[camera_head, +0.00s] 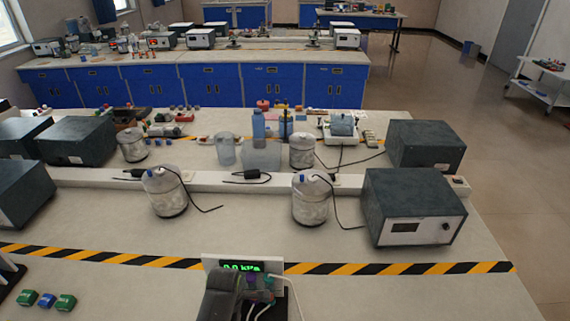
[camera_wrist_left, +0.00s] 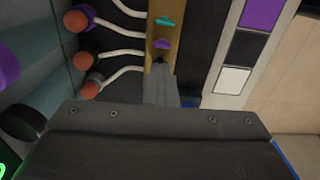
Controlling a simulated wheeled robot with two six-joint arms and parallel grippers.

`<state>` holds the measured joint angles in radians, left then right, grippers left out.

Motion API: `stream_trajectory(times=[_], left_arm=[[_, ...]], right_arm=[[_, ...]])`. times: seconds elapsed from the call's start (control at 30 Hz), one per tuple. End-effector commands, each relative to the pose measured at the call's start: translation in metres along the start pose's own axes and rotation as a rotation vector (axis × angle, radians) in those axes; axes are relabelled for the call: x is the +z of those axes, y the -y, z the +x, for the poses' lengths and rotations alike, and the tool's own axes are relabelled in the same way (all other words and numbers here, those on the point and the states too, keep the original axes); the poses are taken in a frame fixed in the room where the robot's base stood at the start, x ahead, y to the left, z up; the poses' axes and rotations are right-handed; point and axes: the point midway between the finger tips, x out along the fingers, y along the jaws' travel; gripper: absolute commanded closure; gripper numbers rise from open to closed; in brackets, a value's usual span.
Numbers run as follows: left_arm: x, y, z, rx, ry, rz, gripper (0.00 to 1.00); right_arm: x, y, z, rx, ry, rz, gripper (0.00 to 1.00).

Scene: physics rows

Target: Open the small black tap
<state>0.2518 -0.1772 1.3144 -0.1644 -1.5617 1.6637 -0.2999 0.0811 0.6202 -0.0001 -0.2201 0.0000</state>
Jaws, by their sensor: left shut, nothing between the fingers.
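My left gripper (camera_head: 242,275) is at the bottom middle of the head view, in front of a small panel with a green display (camera_head: 240,266) reading about 0.0 kPa. In the left wrist view the gripper (camera_wrist_left: 160,72) is shut and empty, its tips over a brass-coloured bar. A teal tap (camera_wrist_left: 165,20) and a purple tap (camera_wrist_left: 162,44) stand on this bar beyond the tips. I cannot make out the small black tap: a dark shape at the fingertips blends with the fingers, and the gripper hides the bar below. My right gripper is not in view.
Pale tubes with orange-brown ends (camera_wrist_left: 88,60) run beside the bar on its left. A strip with purple, black and white patches (camera_wrist_left: 233,80) lies on its right. Green and blue blocks (camera_head: 46,300) lie at bottom left. Striped tape (camera_head: 400,268) crosses the bench.

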Motion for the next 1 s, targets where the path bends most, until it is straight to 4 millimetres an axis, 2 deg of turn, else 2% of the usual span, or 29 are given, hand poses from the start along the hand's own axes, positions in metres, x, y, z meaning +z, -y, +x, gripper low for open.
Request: stream_trajectory(times=[0.13,0.3,0.53,0.63,1.0], left_arm=[[0.0,0.0,0.0,0.0,0.0,-0.149,1.0],[0.0,0.0,0.0,0.0,0.0,-0.226,1.0],[0.0,0.0,0.0,0.0,0.0,-0.227,0.99],[0.0,0.0,0.0,0.0,0.0,-0.227,0.88],[0.0002,-0.0003,-0.0062,0.001,0.0,-0.225,0.88]], right_arm=[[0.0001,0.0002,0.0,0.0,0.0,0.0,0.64],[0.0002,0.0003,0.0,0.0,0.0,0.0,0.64],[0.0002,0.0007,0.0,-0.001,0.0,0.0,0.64],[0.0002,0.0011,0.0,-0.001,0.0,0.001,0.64],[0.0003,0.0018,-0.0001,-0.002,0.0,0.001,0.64]])
